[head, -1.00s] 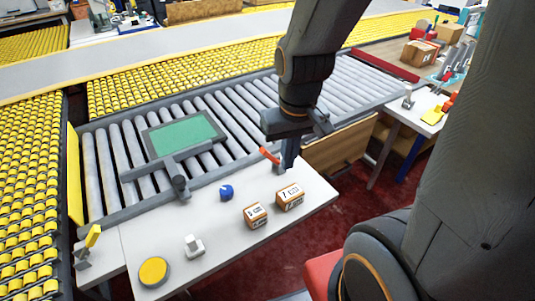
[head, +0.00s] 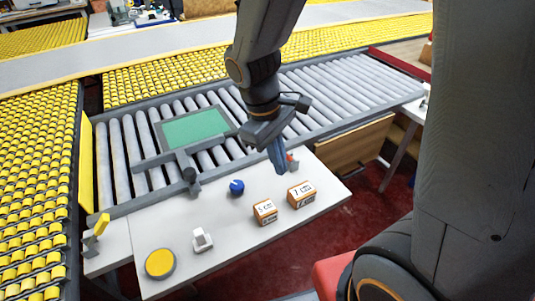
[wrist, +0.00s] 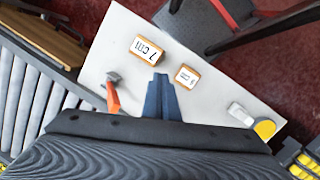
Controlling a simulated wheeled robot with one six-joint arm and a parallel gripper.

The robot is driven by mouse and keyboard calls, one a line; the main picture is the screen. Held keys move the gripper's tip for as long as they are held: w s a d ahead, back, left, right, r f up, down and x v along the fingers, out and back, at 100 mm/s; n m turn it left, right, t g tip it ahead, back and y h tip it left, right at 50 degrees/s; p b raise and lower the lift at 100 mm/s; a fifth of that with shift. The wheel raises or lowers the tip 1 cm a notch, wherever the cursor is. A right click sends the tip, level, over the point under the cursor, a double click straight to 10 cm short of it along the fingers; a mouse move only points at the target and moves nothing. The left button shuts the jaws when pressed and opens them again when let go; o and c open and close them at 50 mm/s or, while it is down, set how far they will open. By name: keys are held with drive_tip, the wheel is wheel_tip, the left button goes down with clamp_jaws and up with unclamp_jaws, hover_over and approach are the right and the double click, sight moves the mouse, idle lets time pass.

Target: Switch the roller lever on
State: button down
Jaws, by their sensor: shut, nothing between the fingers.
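A lever with a red-orange handle (head: 291,161) stands at the back of the white table, mostly hidden behind my gripper in the head view. In the wrist view the orange handle (wrist: 113,98) rises from a grey base, to the left of my fingers. My gripper (head: 281,168) points down over the table beside the lever. Its blue fingers (wrist: 161,95) are together with nothing between them. I cannot tell whether they touch the handle. Whether this is the roller lever is not labelled; a yellow-handled lever (head: 100,226) stands at the table's left end.
Two labelled boxes, one larger (head: 301,195) and one smaller (head: 265,212), stand near the lever. A blue knob (head: 237,187), a white switch (head: 202,240) and a yellow button (head: 160,263) are on the white table (head: 215,268). Grey rollers (head: 315,90) run behind it.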

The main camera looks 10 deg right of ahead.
drive_tip(key=w+a+f+n+t+h+b, duration=0.1)
drive_tip(key=w+a+n+t+h+b, duration=0.1)
drive_tip(key=w+a+n+h, duration=0.5)
drive_tip(key=a+n+t, duration=0.1)
drive_tip(key=a+n, duration=0.3)
drive_tip(key=n, duration=0.2)
drive_tip(key=shift+w+f+b, duration=0.2)
drive_tip(key=shift+f+b, duration=0.05)
drive_tip(key=shift+b, duration=0.1)
drive_tip(key=shift+f, duration=0.1)
drive_tip(key=p+x, duration=0.2)
drive_tip(key=x, duration=0.7)
drive_tip(key=shift+w+d, duration=0.15)
drive_tip(key=shift+d, duration=0.25)
drive_tip(key=d+r+p, duration=0.1)
drive_tip(key=w+d+r, duration=0.1)
drive_tip(key=d, duration=0.1)
drive_tip(key=shift+p, duration=0.35)
